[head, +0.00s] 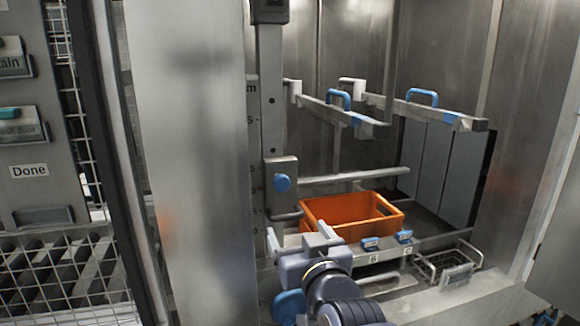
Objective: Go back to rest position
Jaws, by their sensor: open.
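My gripper (300,240) is at the lower middle of the head view, in front of the orange crate (375,228). Its pale fingers stand apart, and I see nothing between them. My arm comes up from the bottom edge and covers part of the shelf front. The orange crate sits on the metal shelf inside the washer, with its inside partly visible and looking empty. I cannot tell whether the fingers touch the crate.
Two rails with blue handles (422,97) stick out above the crate. A wire basket (447,264) is at the lower right. A "Done" panel (29,171) and mesh are at far left.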

